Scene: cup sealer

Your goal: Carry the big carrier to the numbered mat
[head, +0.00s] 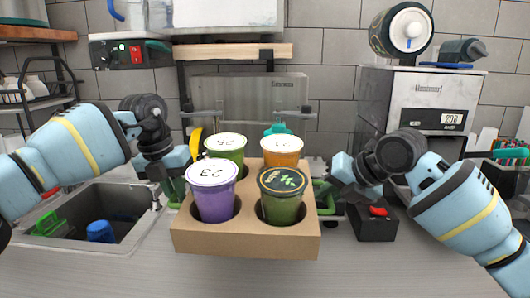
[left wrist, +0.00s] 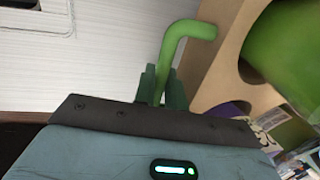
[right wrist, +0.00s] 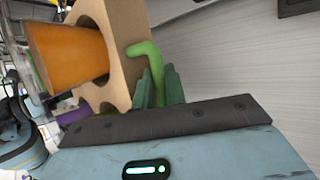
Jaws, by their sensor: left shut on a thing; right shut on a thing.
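The big carrier (head: 246,240) is a brown cardboard tray with four round holes, in the middle of the head view, roughly level. It holds a purple cup (head: 214,203), a green cup with a white lid (head: 226,145), an orange cup (head: 282,155) and a dark green cup with a black lid (head: 281,207). My left gripper (left wrist: 161,88) is shut on the carrier's left green handle (left wrist: 182,42). My right gripper (right wrist: 159,86) is shut on its right green handle (right wrist: 146,50). I cannot make out a numbered mat.
A sink (head: 125,208) with a blue item (head: 100,232) and a green item lies left. A black box with a red button (head: 377,222) stands right of the carrier, before a grey machine (head: 426,105). The front counter (head: 120,272) is clear.

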